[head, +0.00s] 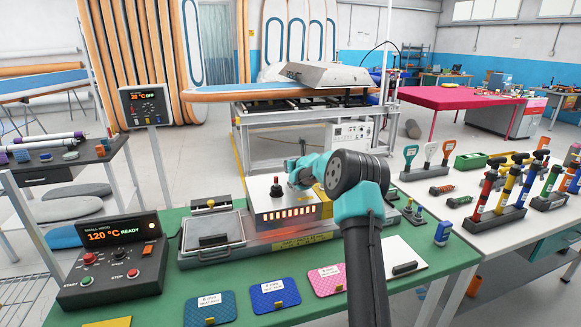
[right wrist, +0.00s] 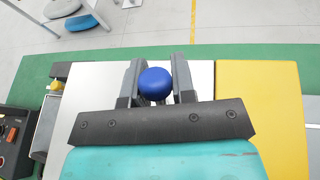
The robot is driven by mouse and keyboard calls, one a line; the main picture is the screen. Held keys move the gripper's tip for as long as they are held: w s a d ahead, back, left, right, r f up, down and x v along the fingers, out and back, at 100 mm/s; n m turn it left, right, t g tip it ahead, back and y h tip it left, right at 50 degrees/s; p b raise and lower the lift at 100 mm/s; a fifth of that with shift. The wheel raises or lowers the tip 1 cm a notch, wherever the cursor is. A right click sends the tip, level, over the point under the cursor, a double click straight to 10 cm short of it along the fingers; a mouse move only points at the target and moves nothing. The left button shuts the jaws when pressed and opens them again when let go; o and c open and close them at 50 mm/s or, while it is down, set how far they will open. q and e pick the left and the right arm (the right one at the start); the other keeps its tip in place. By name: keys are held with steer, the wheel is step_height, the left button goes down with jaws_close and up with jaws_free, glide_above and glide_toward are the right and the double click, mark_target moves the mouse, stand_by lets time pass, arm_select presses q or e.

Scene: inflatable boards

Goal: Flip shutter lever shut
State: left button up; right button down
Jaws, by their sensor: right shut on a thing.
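The white heater box (head: 268,205) stands on the green bench, with a row of glowing orange slots along its front. My right gripper (head: 296,172) reaches over the top of this box. In the right wrist view, my right gripper (right wrist: 155,88) is shut on a round blue knob (right wrist: 155,83), which sits between the two fingers. I take the knob to be the end of the shutter lever; its shaft is hidden, and my arm covers the knob in the head view. A white top (right wrist: 103,80) and a yellow panel (right wrist: 262,110) lie below the fingers. My left gripper is not in view.
A control box reading 120 °C READY (head: 115,255) stands at the bench's left end. A flat tray press (head: 212,235) adjoins the heater. Blue and pink patches (head: 275,293) lie in front. A white table (head: 470,215) with pumps and tools is at right.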

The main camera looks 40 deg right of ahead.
steer(key=shift+s+a+r+n+t+h, duration=0.2)
steer(key=shift+s+r+t+h, duration=0.15)
steer(key=shift+t, duration=0.5)
steer(key=shift+s+a+r+n+t+h, duration=0.15)
steer(key=shift+s+t+h, duration=0.2)
steer(key=shift+t, duration=0.5)
